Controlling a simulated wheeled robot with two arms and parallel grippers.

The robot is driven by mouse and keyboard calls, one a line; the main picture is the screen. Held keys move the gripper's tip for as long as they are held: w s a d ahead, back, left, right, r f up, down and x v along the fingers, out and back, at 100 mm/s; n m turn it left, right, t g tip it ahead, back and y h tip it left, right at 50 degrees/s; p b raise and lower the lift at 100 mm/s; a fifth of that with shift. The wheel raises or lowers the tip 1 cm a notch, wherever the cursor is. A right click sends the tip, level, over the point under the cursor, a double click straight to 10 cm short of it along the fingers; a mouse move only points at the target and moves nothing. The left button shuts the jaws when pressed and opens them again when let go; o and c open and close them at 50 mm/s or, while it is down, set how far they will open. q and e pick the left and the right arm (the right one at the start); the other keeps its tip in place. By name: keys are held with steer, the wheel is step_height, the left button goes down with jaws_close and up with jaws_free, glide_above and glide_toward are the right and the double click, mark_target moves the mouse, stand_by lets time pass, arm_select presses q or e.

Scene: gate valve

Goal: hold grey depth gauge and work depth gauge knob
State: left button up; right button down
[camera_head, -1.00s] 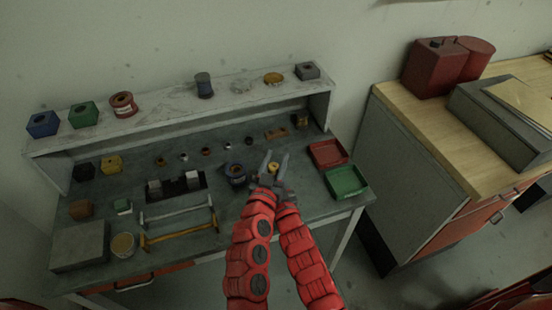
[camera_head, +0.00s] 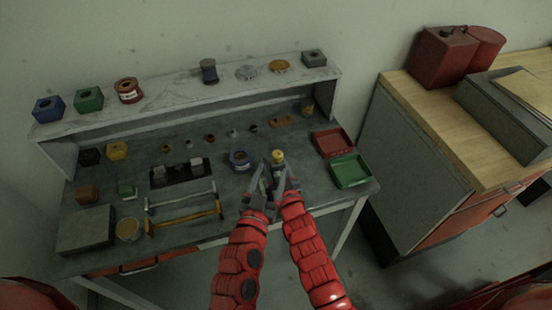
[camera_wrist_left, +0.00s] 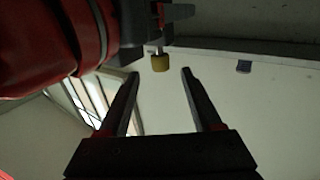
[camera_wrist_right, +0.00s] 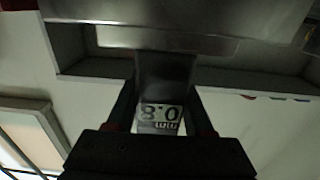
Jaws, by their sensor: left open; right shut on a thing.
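The grey depth gauge (camera_wrist_right: 160,80) is between the fingers of my right gripper (camera_wrist_right: 161,125), which is shut on it. Its small display with the digits 8 and 0 shows in the right wrist view. The yellow knob (camera_wrist_left: 160,62) sits at the end of a short metal stem in the left wrist view. My left gripper (camera_wrist_left: 160,74) is open, and the knob appears in the gap between its fingertips, apart from both. In the head view, the knob (camera_head: 278,155) is just beyond my left gripper (camera_head: 256,184) and right gripper (camera_head: 284,178), which are close together.
The workbench (camera_head: 215,240) has a raised shelf (camera_head: 160,110) at the back. A blue ring-shaped part (camera_head: 239,160) lies left of my grippers. A red tray (camera_head: 334,142) and green tray (camera_head: 350,170) are at right. A yellow-handled tool (camera_head: 185,220) lies at left.

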arm_select(q)
steer(key=shift+v, duration=1.1)
steer(key=w+d+m+g+h, duration=0.2)
steer(key=w+d+m+h, duration=0.1)
steer(key=w, duration=0.8)
steer(key=shift+w+d+m+h, duration=0.15)
steer(key=shift+d+m+h, duration=0.25)
steer(key=shift+h, duration=0.7)
steer(key=shift+d+f, duration=0.1)
